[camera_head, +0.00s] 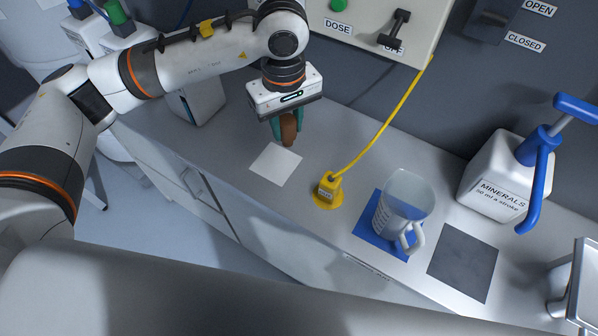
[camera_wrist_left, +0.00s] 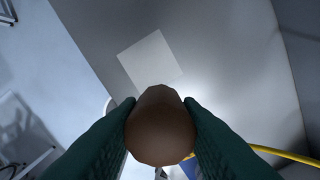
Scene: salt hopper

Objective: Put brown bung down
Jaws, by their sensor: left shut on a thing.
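The brown bung (camera_head: 288,128) is held between the green fingers of my left gripper (camera_head: 287,125), just behind a white square (camera_head: 276,164) on the grey counter. In the left wrist view the bung (camera_wrist_left: 160,128) sits between both fingertips, and the white square (camera_wrist_left: 150,61) lies clear of it on the counter. The bung appears to be above the counter, but its exact height is hard to tell. My right gripper is not in view.
A yellow plug (camera_head: 327,191) with a yellow cable stands right of the white square. A clear jug (camera_head: 405,200) stands on a blue square (camera_head: 367,226). A dark grey square (camera_head: 463,262) and a white minerals container (camera_head: 492,180) with a blue pump are further right.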

